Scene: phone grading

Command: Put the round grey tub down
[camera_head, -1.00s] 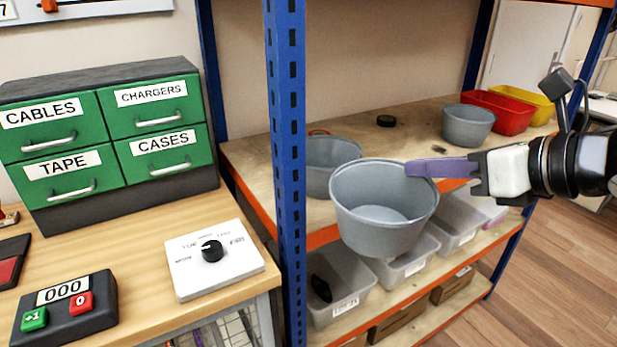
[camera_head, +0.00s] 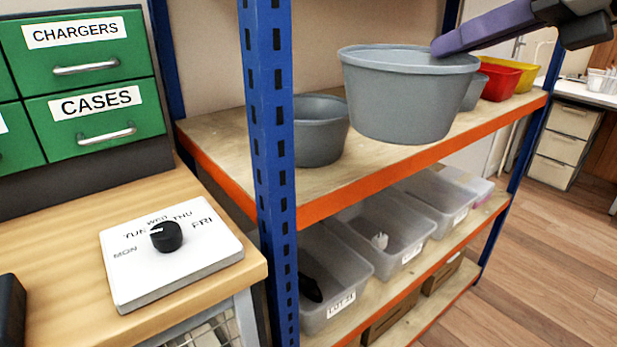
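A round grey tub (camera_head: 405,100) is held by its right rim in my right gripper (camera_head: 447,48), whose purple fingers come in from the upper right. The tub is upright and shows in front of the shelf's upper board (camera_head: 375,158). I cannot tell whether its base touches the board. A second grey tub (camera_head: 318,132) stands on that board to the left, behind the blue post. A third grey tub (camera_head: 474,92) is mostly hidden behind the held one. My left gripper is not in view.
A red bin (camera_head: 497,82) and a yellow bin (camera_head: 525,74) stand at the board's far right. A blue post (camera_head: 271,180) rises at the shelf's left front. Clear plastic bins (camera_head: 345,268) fill the level below. A day dial (camera_head: 166,237) lies on the left workbench.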

